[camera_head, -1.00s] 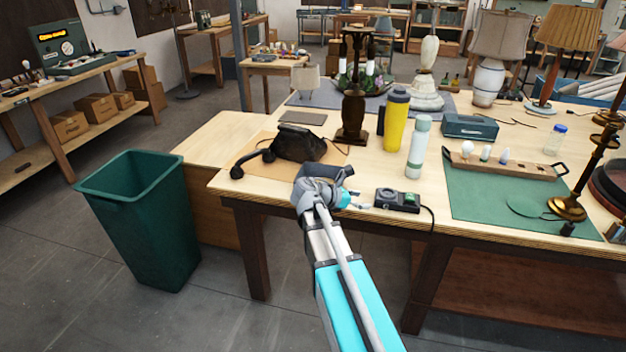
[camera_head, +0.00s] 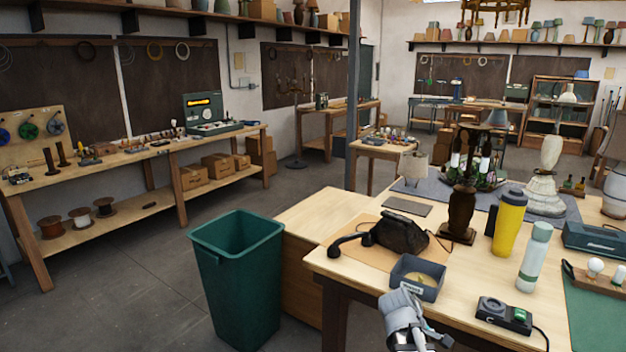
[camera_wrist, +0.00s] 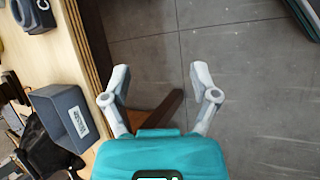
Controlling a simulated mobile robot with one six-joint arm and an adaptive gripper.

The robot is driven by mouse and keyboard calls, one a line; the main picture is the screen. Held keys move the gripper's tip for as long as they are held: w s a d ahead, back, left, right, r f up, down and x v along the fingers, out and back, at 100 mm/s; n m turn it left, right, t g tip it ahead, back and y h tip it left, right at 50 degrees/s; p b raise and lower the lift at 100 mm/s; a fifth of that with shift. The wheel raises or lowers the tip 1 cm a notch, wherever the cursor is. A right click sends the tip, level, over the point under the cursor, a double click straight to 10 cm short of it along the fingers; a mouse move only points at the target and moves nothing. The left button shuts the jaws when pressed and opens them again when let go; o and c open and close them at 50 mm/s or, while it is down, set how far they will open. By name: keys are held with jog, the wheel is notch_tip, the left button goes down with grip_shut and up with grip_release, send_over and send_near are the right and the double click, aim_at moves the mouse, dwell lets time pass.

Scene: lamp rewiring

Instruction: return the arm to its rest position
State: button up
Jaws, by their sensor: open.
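My gripper (camera_wrist: 160,85) is open and empty in the wrist view, its two grey fingers spread over the grey floor beside the table's edge. In the head view only part of my arm's wrist shows at the bottom, in front of the table (camera_head: 466,272), and the fingertips cannot be made out there. A small dark grey bin (camera_head: 417,277) with something yellow inside stands at the table's front edge, close to my wrist. It also shows in the wrist view (camera_wrist: 62,118), left of my gripper.
A black telephone-like object (camera_head: 400,232) sits on a tan mat behind the bin. A black device with a green switch (camera_head: 504,314) lies to the right. A yellow bottle (camera_head: 508,224) and a pale bottle (camera_head: 534,257) stand behind. A green waste bin (camera_head: 238,285) stands on the floor left.

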jog(key=s+a+f+m+y, duration=0.1)
jog(key=s+a+m+y, duration=0.2)
jog(key=a, duration=0.3)
jog(key=s+a+f+m+y, duration=0.1)
jog(key=s+a+m+y, duration=0.2)
jog(key=a+m, duration=0.2)
jog(key=shift+s+a+f+m+y+p, duration=0.15)
jog(key=shift+a+m+y+p, duration=0.2)
jog(key=shift+a, duration=0.45)
